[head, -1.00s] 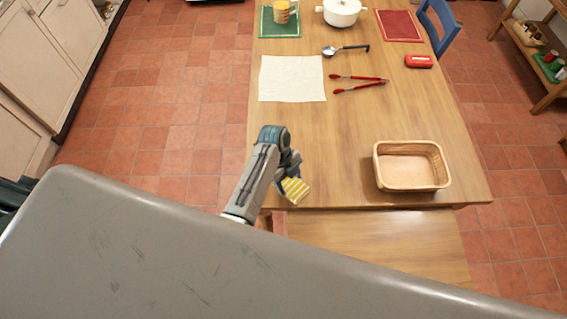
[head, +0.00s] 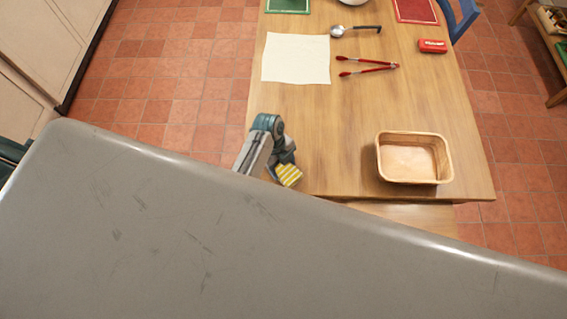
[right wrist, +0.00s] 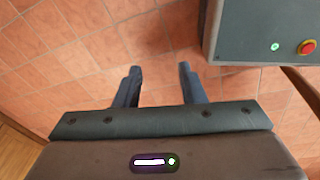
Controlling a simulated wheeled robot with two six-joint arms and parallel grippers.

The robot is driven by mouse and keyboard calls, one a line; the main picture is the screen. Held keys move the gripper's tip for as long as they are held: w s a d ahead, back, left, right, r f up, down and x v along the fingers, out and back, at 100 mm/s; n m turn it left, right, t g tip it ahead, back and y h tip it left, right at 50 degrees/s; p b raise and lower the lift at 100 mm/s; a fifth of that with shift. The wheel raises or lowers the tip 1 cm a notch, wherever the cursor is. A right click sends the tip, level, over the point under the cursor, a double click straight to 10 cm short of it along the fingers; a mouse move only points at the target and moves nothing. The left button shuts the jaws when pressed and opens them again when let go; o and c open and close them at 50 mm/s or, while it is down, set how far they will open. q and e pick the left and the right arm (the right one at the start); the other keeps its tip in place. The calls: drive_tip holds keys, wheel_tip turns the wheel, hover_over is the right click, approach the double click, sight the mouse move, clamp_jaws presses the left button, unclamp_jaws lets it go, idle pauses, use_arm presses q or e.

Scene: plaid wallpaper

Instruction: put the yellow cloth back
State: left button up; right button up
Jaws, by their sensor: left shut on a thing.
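The yellow cloth (head: 288,175), with pale stripes, is a small folded piece at the end of my left arm, over the table's near left corner. My left gripper (head: 281,168) is shut on it; its fingers are mostly hidden by the wrist and the cloth. My right gripper shows only in the right wrist view (right wrist: 158,72); its two fingers are wide apart with only floor tiles between them. A wicker basket (head: 448,160) with a pale inside stands empty on the table's near right part, to the right of the cloth.
The wooden table (head: 330,130) also holds a white cloth (head: 296,58), red tongs (head: 368,66), a ladle (head: 340,31), a red case (head: 432,46), a green mat (head: 287,5) and a red mat (head: 416,10). The tabletop between my left gripper and the basket is clear.

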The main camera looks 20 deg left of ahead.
use_arm(q)
drive_tip(key=o, duration=0.8)
drive_tip(key=shift+f, duration=0.1)
drive_tip(key=shift+o, duration=0.4)
drive_tip(key=shift+w+d, duration=0.1)
drive_tip(key=shift+w, duration=0.05)
drive_tip(key=shift+w+r, duration=0.1)
drive_tip(key=shift+r, duration=0.25)
drive_tip(key=b+v, duration=0.2)
drive_tip(key=v, duration=0.9)
drive_tip(key=shift+r+b, duration=0.3)
use_arm(e)
drive_tip(key=s+f, duration=0.1)
drive_tip(key=a+f, duration=0.1)
drive_tip(key=f, duration=0.1)
drive_tip(key=shift+s+a, duration=0.1)
drive_tip(key=shift+s, duration=0.25)
